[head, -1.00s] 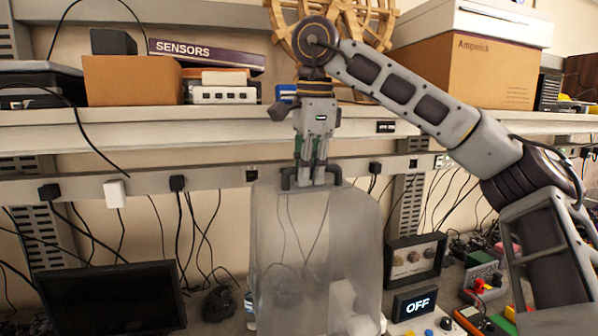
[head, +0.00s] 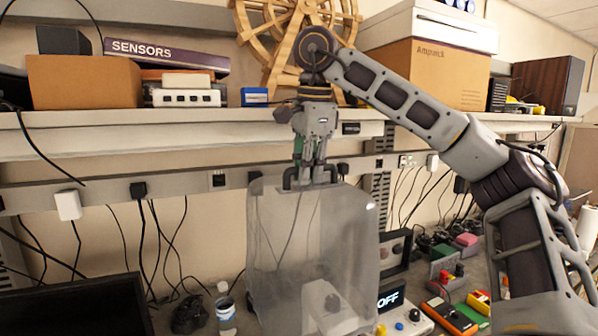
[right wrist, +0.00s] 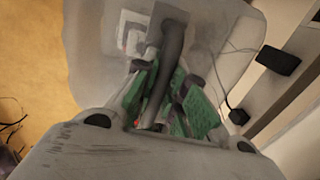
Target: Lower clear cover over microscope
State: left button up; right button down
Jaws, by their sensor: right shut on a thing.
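The clear cover (head: 275,240) is a tall, smoky see-through box with a dark handle (head: 287,177) on top. It hangs nearly upright in the middle of the head view, and its lower edge is hard to make out. My right gripper (head: 315,180) is shut on that handle from above. In the right wrist view my green-padded fingers (right wrist: 165,100) close around the dark handle (right wrist: 172,55), with the cover (right wrist: 95,65) beyond. A pale shape (head: 335,302), perhaps part of the microscope, shows blurred through the cover's lower part. My left gripper is out of view.
A display reading OFF (head: 388,298) and a dark framed box (head: 397,250) stand close to the cover's right. A small bottle (head: 225,312) stands at its left, near a dark screen (head: 75,308). The shelf (head: 100,132) runs behind my gripper.

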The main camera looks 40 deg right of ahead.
aim_at(340, 184)
jog(key=shift+s+d, duration=0.3)
jog(key=shift+d, duration=0.95)
jog(key=shift+s+d, duration=0.3)
jog(key=shift+d, duration=0.9)
jog(key=shift+s+d, duration=0.3)
jog(key=shift+d, duration=0.95)
jog(key=shift+s+f, duration=0.1)
jog(key=shift+s, duration=0.1)
jog(key=shift+s+f, duration=0.1)
jog(key=shift+s, duration=0.1)
jog(key=shift+a+f, duration=0.1)
jog(key=shift+f, duration=0.3)
jog(key=shift+f+b, duration=2)
jog(key=shift+f, duration=1.05)
